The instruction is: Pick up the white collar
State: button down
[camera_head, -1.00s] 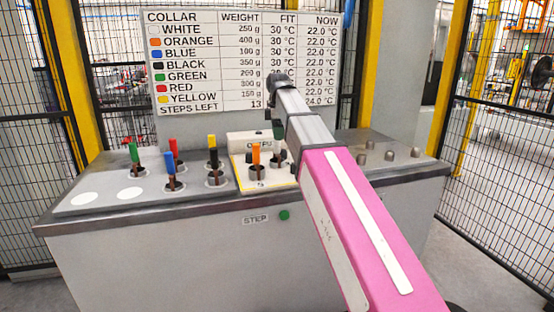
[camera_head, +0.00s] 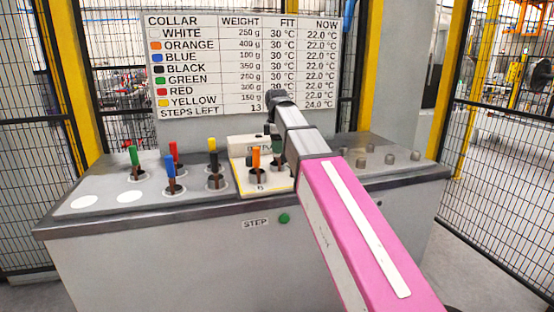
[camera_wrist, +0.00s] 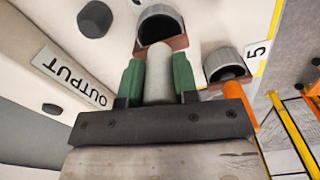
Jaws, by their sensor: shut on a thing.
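The white collar shows in the wrist view as a dark grey ring on a brown block with a pale upright handle (camera_wrist: 159,75). My gripper (camera_wrist: 158,82) has green fingers, one on each side of that handle, and is shut on it. In the head view my gripper (camera_head: 278,132) is over the panel between the orange collar and the grey knobs. The white collar is mostly hidden there by my gripper and arm. I cannot tell whether it touches the panel.
The orange collar (camera_head: 256,158) stands close to the left of my gripper; its handle (camera_wrist: 240,112) is close in the wrist view. Black (camera_head: 214,162), blue (camera_head: 170,168), red, green and yellow handles stand farther left. An OUTPUT label (camera_wrist: 68,75) and dark knobs (camera_wrist: 94,18) are nearby.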

notch_tip(320, 180, up, 9)
jog(key=shift+r, duration=0.5)
jog(key=shift+s, duration=0.1)
dwell(0.3)
